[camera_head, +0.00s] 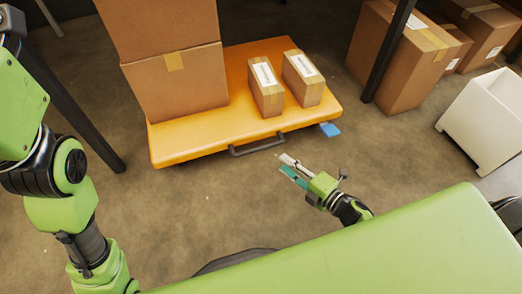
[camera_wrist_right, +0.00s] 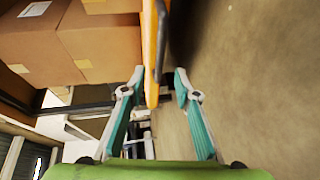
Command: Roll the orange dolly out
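The orange dolly (camera_head: 180,142) stands on the floor with cardboard boxes on its deck. A dark grey handle (camera_head: 257,147) sits on its near edge. My right gripper (camera_head: 285,163) is in front of that edge, close to the right end of the handle. In the right wrist view my right gripper (camera_wrist_right: 160,78) is open, its two teal-lined fingers apart. The dolly's orange edge (camera_wrist_right: 150,50) and the handle (camera_wrist_right: 161,42) show between and beyond the fingertips. Contact cannot be told. My left arm comes in at the left; its gripper is out of the picture.
A large box stack (camera_head: 175,80) and two small labelled boxes (camera_head: 267,90) ride on the dolly. Dark posts (camera_head: 388,50) stand left and right of it. Boxes (camera_head: 400,65) and a white bin (camera_head: 485,115) are at right. The floor in front is clear.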

